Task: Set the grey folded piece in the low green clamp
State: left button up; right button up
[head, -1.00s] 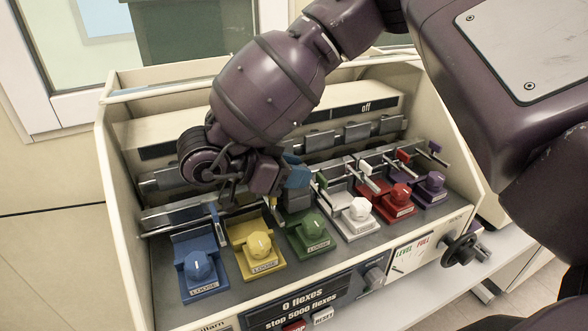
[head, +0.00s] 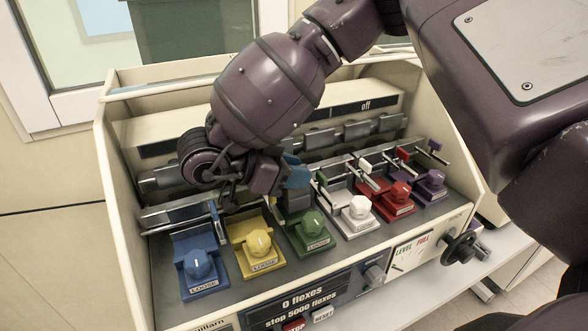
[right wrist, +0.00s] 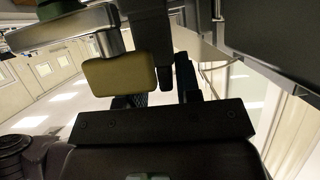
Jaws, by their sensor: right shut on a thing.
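My right gripper (head: 294,174) hangs over the green station, its blue fingertips shut on the grey folded piece (head: 298,200). The piece points down, just behind the knob of the low green clamp (head: 312,228). Whether its lower edge touches the clamp is hard to tell. The clamp's label appears to read LOOSE. In the right wrist view the dark piece (right wrist: 150,42) shows at the gripper's fingers, beside a yellow block (right wrist: 119,75). My left gripper is not in view.
Low blue (head: 199,265) and yellow (head: 259,246) clamps stand left of the green one; white (head: 358,210), red (head: 398,193) and purple (head: 431,181) stand right. A metal rail with upper clamps runs behind them. The machine's side walls (head: 118,200) bound the bay.

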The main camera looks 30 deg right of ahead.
pick_arm(q)
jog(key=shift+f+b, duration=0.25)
jog(key=shift+b, duration=0.05)
pick_arm(e)
jog(key=shift+f, duration=0.55)
jog(key=o, duration=1)
notch_tip(320, 180, up, 4)
jog(key=shift+r, duration=0.1)
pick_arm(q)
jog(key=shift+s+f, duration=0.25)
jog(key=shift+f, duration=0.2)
pick_arm(e)
jog(key=shift+r, duration=8)
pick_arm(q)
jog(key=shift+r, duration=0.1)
pick_arm(e)
jog(key=shift+s+f, duration=0.1)
